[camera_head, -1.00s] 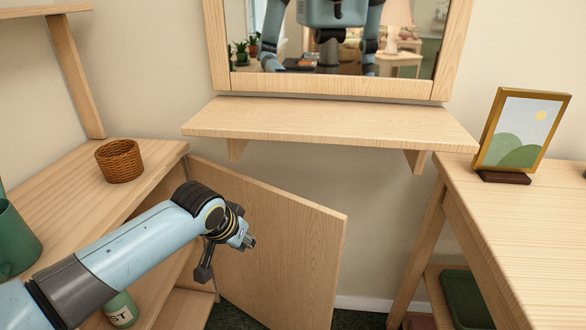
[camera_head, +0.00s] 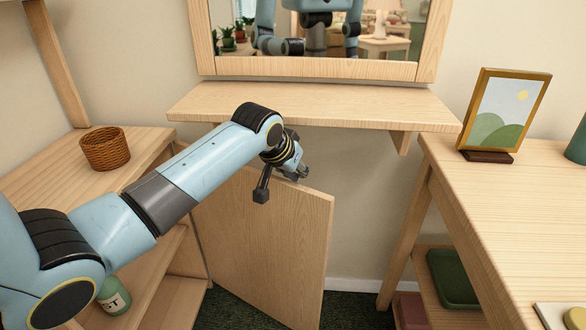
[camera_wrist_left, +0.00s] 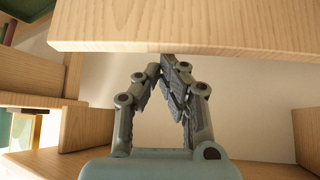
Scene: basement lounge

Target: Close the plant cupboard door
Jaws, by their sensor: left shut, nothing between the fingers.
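The plant cupboard door (camera_head: 268,245) is a light wood panel that stands wide open, its hinge side at the cupboard (camera_head: 150,140) on the left. My left gripper (camera_head: 302,172) is shut and empty at the door's top edge, near its free corner. In the left wrist view the gripper's closed fingertips (camera_wrist_left: 172,62) are close to the edge of a wood panel (camera_wrist_left: 185,32), which looks like the door. I cannot tell whether they touch it. My left arm covers part of the cupboard. My right gripper is not in view.
A wicker basket (camera_head: 105,149) stands on the cupboard top and a green bottle (camera_head: 113,298) inside it. A wall shelf (camera_head: 310,104) under the mirror overhangs the door. A desk (camera_head: 500,215) with a framed picture (camera_head: 505,112) is at the right. Carpet shows between.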

